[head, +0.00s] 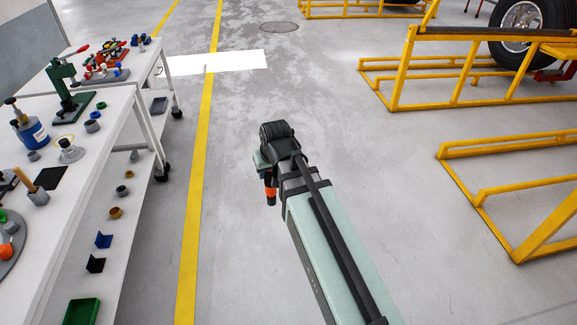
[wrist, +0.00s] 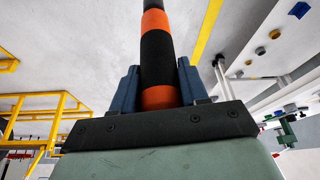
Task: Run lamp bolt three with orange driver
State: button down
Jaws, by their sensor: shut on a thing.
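The orange driver (wrist: 157,60) is a cylinder banded in black and orange. In the wrist view it stands between the two blue fingers of my gripper (wrist: 160,87), which is shut on it. In the head view the orange driver (head: 270,190) hangs below my gripper (head: 263,168), over open floor between the workbench and the yellow frames. The driver's tip is out of the wrist view. I cannot make out a lamp or its bolts in either view.
A white workbench (head: 112,125) with tools and parts runs along the left. Small parts and a green tray (head: 82,312) sit on its lower shelf. Yellow frames (head: 470,150) stand on the right, with a wheel (head: 522,25) behind. The floor around the arm is clear.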

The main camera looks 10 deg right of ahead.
jog(key=s+a+r+n+y, duration=0.15)
jog(key=s+a, duration=0.35)
jog(key=a, duration=0.8)
jog(key=s+a+r+n+g, duration=0.1)
jog(key=s+a+n, duration=0.25)
jog(key=a, duration=1.05)
jog(key=s+a+r+n+y, duration=0.15)
jog(key=s+a, duration=0.35)
jog(key=a, duration=0.8)
jog(key=s+a+r+n+g, duration=0.1)
jog(key=s+a+r+n, duration=0.1)
jog(key=s+a, duration=0.85)
jog(key=s+a+r+n+g, duration=0.1)
jog(key=s+a+r+n, duration=0.15)
jog(key=s+a, duration=0.85)
jog(key=s+a+r+n+g, duration=0.1)
jog(key=s+a+n, duration=0.35)
jog(key=a, duration=1.05)
jog(key=a+r, duration=0.2)
jog(key=a, duration=0.7)
jog(key=shift+s+r+y, duration=0.25)
jog(key=shift+r+y, duration=0.05)
jog(key=shift+f, duration=0.1)
jog(key=shift+f, duration=3.65)
